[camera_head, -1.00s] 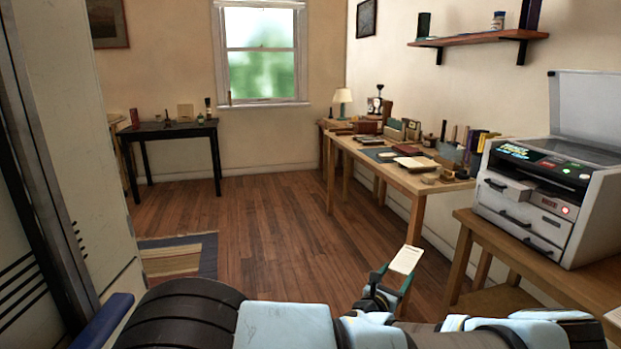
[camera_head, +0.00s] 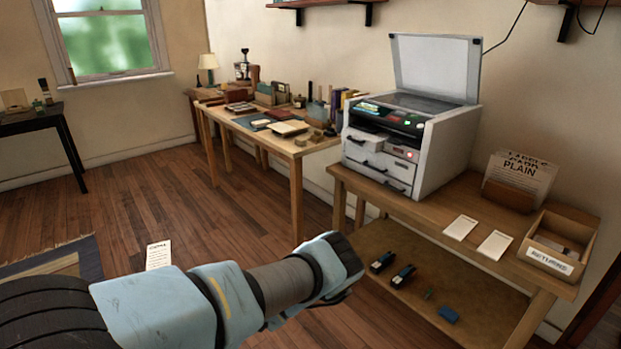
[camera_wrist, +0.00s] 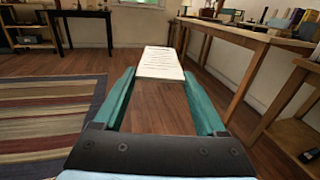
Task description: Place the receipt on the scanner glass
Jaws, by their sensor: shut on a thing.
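The receipt (camera_wrist: 160,62) is a white slip with printed lines. In the wrist view my gripper (camera_wrist: 158,76) is shut on its near end, and the slip sticks out past the teal fingers. The receipt also shows in the head view (camera_head: 158,256) at lower left, above the floor; there my arm hides the gripper. The scanner (camera_head: 440,150) is a white and grey machine on a wooden table at right, with its lid (camera_head: 436,66) raised. Its dark scanner glass (camera_head: 425,102) is exposed and looks bare. The receipt is well away from it.
On the scanner's table (camera_head: 425,220) lie two white slips (camera_head: 460,227), a "RETURNS" box (camera_head: 550,262) and a holder of papers (camera_head: 522,178). Its lower shelf (camera_head: 440,275) holds staplers. A long cluttered desk (camera_head: 298,150) stands beyond. The floor between is open.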

